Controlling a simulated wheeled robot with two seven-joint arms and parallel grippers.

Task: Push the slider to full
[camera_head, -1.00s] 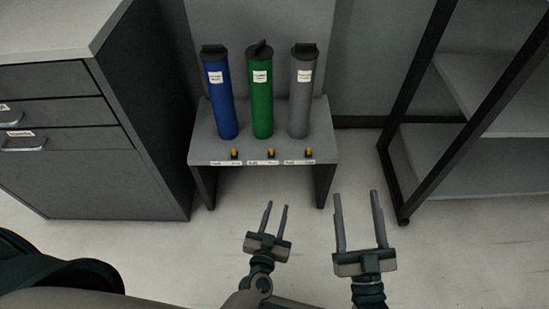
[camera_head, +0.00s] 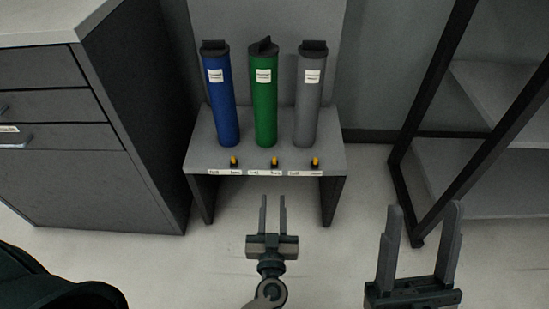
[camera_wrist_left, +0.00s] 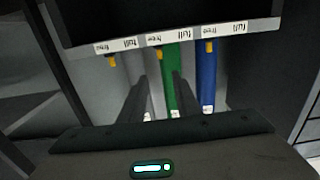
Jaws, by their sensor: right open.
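Three small yellow-orange slider knobs stand along the front edge of a grey stand (camera_head: 200,152): the left knob (camera_head: 234,161), the middle knob (camera_head: 274,162) and the right knob (camera_head: 315,162). White labels sit below them; the left wrist view shows "full" on some. Behind the knobs stand a blue tube (camera_head: 222,115), a green tube (camera_head: 265,115) and a grey tube (camera_head: 306,115). My left gripper (camera_head: 273,200) is open and empty, in front of the stand below the middle knob, apart from it. My right gripper (camera_head: 420,230) is open and empty at lower right.
A grey drawer cabinet (camera_head: 120,140) stands close to the left of the stand. A dark-framed shelf (camera_head: 485,180) stands on the right, beyond my right gripper. The pale floor (camera_head: 340,250) between the grippers is clear.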

